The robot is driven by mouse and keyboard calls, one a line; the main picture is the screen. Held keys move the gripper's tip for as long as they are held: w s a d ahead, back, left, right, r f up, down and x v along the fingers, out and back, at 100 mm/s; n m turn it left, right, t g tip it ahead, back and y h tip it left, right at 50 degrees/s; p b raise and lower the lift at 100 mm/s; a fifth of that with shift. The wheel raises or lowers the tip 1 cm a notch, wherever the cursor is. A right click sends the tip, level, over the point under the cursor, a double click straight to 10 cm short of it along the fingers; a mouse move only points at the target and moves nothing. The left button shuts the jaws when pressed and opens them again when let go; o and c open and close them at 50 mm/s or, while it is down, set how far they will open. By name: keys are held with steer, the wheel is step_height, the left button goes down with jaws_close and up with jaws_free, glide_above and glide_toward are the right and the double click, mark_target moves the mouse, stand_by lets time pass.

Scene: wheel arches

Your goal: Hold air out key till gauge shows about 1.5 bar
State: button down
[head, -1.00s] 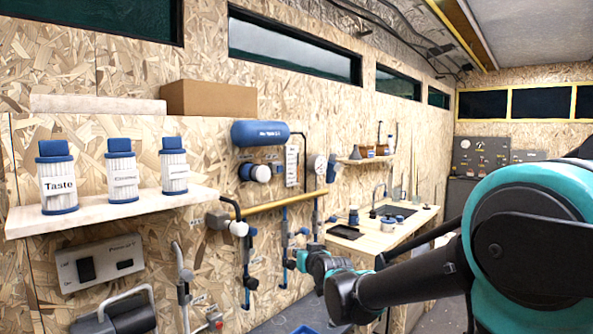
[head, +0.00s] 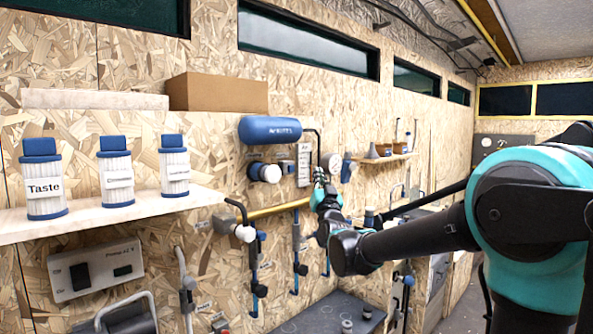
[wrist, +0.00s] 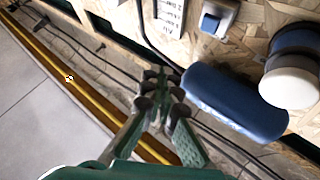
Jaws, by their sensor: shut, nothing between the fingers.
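My gripper (head: 320,182) is in front of the wall, beside the label plate and the round white gauge (head: 330,163). It is shut and empty; in the wrist view its fingers (wrist: 160,90) are together, apart from the wall parts. The gauge face is too small to read. A blue key on a pale box (wrist: 215,18) shows at the top of the wrist view, away from the fingertips; I cannot tell whether it is the air out key. The blue air tank (head: 270,130) is up and left of my gripper, and it also shows in the wrist view (wrist: 235,100).
A white-capped blue cylinder (head: 265,172) sits under the tank. A yellow pipe (head: 280,208) with blue valve lines runs along the wall below. A shelf (head: 205,203) with filter canisters is at left. A small shelf (head: 385,158) is right of the gauge.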

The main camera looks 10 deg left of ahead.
steer(key=w+a, duration=0.5)
steer(key=a, duration=0.2)
steer(key=shift+w, duration=0.2)
stand_by(0.4)
steer(key=shift+w+a, duration=0.1)
steer(key=shift+a, duration=0.05)
stand_by(1.2)
steer(key=shift+w+a, duration=0.15)
steer(key=shift+w+a, duration=0.35)
steer(key=shift+a, duration=0.1)
stand_by(2.2)
steer(key=shift+s+d, duration=0.1)
steer(key=shift+d, duration=0.05)
steer(key=shift+s+d, duration=0.5)
steer(key=shift+d, duration=0.1)
steer(key=shift+s+d, duration=0.8)
steer(key=shift+d, duration=0.2)
steer(key=shift+s+d, duration=0.75)
steer(key=shift+d, duration=0.25)
